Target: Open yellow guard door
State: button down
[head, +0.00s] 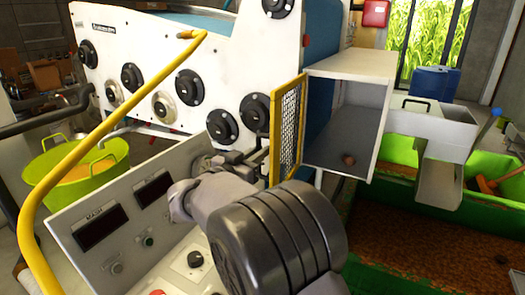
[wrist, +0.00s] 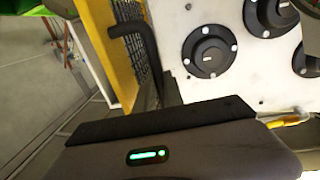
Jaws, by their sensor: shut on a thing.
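The yellow guard door (head: 288,130) is a yellow frame with dark mesh. In the head view it stands swung out at the left edge of the white box (head: 346,112), whose inside is in plain sight. In the wrist view the door's yellow frame (wrist: 104,45) is at upper left, with a black bar handle (wrist: 146,48) beside the mesh. My gripper (head: 258,158) is at the door's left side, shut on the handle. The wrist housing hides much of the grip in the wrist view.
The white machine panel with black round knobs (head: 224,125) is close to the left of my gripper. A grey control console (head: 110,225) lies below left. A curved yellow rail (head: 110,130) crosses the left side. A green bin (head: 490,220) stands at right. A small brown lump (head: 348,160) lies inside the box.

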dwell(0.3)
jog(key=c, duration=1.8)
grip_release()
jog(key=shift+o, duration=0.4)
jog(key=shift+w+d, duration=0.1)
jog(key=shift+d, duration=0.05)
jog(key=p+v, duration=0.2)
jog(key=v, duration=1.5)
jog(key=shift+s, duration=0.2)
